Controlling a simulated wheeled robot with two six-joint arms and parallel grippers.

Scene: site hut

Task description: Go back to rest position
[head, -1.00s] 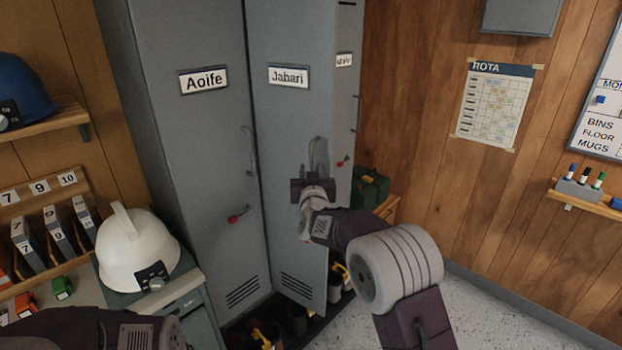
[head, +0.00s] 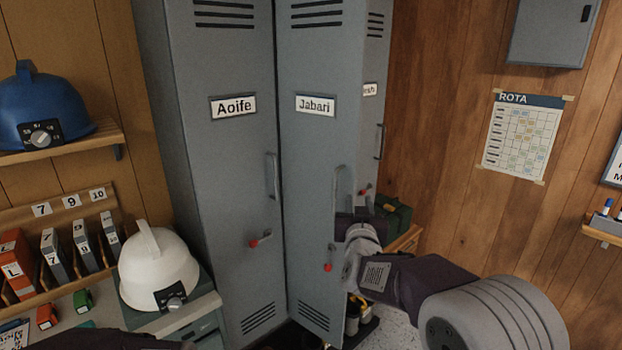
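My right gripper (head: 357,222) is at the right edge of the grey locker door labelled Jabari (head: 308,160), just below and right of that door's handle (head: 339,190). Its fingers are hidden or too dark to make out, so I cannot tell whether it is open or touching the door. The Jabari door seems to stand slightly ajar, its lower edge slanting outward. My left gripper is out of view; only a dark part of my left arm shows at the bottom left.
The Aoife locker (head: 225,170) is to the left. A white helmet (head: 157,268) sits on a cabinet at the lower left, and a blue helmet (head: 38,105) on a shelf. A green case (head: 392,215) is behind my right arm. Open floor shows little.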

